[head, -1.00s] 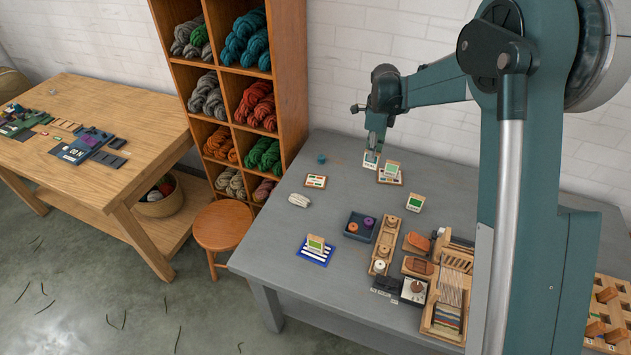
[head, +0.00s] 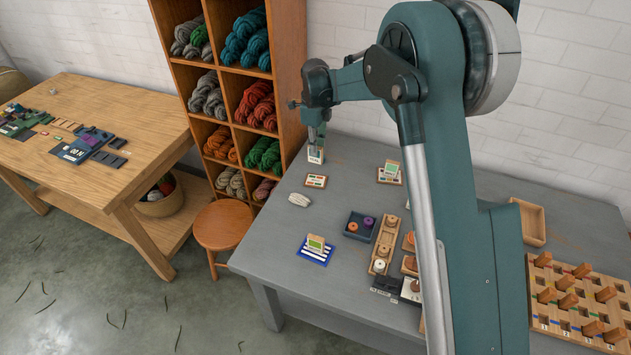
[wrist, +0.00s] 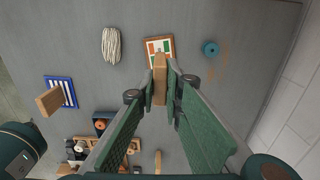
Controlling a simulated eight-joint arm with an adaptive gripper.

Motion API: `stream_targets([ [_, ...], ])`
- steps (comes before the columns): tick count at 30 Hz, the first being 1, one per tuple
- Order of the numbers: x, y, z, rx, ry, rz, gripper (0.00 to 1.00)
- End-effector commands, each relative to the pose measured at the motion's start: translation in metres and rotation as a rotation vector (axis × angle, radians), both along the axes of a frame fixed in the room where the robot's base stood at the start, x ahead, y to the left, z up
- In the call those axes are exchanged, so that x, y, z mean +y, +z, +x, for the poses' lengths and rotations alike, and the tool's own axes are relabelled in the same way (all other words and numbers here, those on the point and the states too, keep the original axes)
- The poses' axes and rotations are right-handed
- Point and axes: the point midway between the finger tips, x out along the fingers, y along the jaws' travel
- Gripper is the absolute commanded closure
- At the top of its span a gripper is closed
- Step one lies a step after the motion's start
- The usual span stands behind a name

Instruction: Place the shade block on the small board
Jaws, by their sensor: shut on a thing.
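The shade block (head: 315,157), a wooden block with a pale marked face, is between the jaws of my gripper (head: 317,143). In the wrist view the jaws (wrist: 161,80) are shut on the block (wrist: 159,72), seen edge-on as a tan bar. The small board (head: 316,181) has a wooden rim and a pale face with red and green patches. It lies flat with no block on it. In the head view the held block appears just behind the board. In the wrist view its end overlaps the near edge of the board (wrist: 152,43). The height gap cannot be judged.
A cream skein (head: 299,199) lies beside the small board. A teal round piece (wrist: 210,48) is on its other side. A board (head: 390,180) and a blue striped board (head: 318,258) each bear a block. A dark tray (head: 347,226) is further forward.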

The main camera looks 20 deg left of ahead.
Motion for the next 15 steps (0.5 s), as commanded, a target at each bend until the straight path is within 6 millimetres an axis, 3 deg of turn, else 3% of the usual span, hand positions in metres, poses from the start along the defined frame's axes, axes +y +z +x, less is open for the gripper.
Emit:
stream_targets([
  [8,0.0,-0.003,0.0,0.0,0.0,0.0,1.0],
  [15,0.0,-0.028,0.0,0.0,0.0,0.0,1.0],
])
